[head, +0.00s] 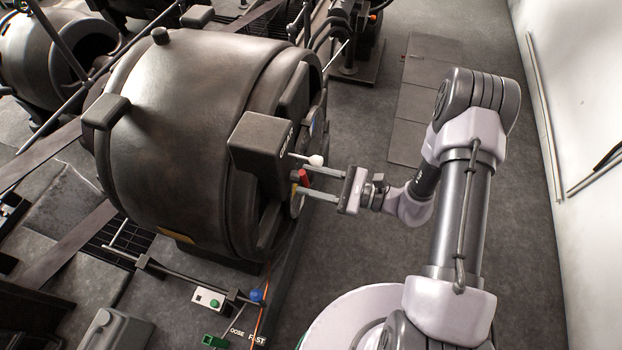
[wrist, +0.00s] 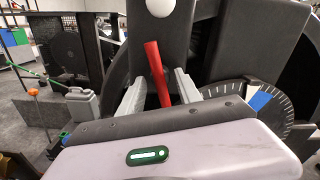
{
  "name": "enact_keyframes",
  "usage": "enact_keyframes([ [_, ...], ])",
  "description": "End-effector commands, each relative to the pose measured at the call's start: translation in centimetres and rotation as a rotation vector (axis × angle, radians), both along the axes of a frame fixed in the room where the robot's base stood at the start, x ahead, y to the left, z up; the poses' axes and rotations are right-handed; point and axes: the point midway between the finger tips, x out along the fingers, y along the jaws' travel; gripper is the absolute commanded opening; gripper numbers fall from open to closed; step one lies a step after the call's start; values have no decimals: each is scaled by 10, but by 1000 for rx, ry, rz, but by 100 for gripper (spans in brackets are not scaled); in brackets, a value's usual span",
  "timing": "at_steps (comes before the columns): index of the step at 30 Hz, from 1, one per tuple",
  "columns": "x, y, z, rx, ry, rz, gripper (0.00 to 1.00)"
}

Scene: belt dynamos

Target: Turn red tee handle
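The red tee handle (head: 304,178) sits on the right end of the large dark dynamo (head: 190,130), just below a white ball knob (head: 316,160). In the wrist view the red handle (wrist: 158,75) stands slightly tilted between the two pale fingers of my gripper (wrist: 158,95). My gripper (head: 318,182) reaches in from the right with its fingers apart on either side of the handle. Gaps show between the handle and the fingers, so I see no clear contact. The handle's lower end is hidden behind my gripper's body in the wrist view.
A dark box (head: 262,142) juts out above the handle. A graduated dial (wrist: 262,105) lies to the right in the wrist view. Grey floor (head: 370,265) is open at the right.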

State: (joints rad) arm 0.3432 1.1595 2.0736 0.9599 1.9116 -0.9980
Motion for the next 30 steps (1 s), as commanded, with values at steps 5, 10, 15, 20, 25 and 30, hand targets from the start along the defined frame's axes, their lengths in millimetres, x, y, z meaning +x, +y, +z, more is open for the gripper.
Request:
enact_keyframes([
  [5, 0, 0, 0, 0, 0, 0, 41],
  [10, 0, -1, 0, 0, 0, 0, 41],
  [15, -7, -24, 2, 0, 0, -5, 41],
  [20, -25, -75, 3, 0, -1, -8, 41],
  [25, -44, -125, 2, -1, -1, -6, 41],
  [30, -56, -155, 1, -1, -1, -2, 41],
])
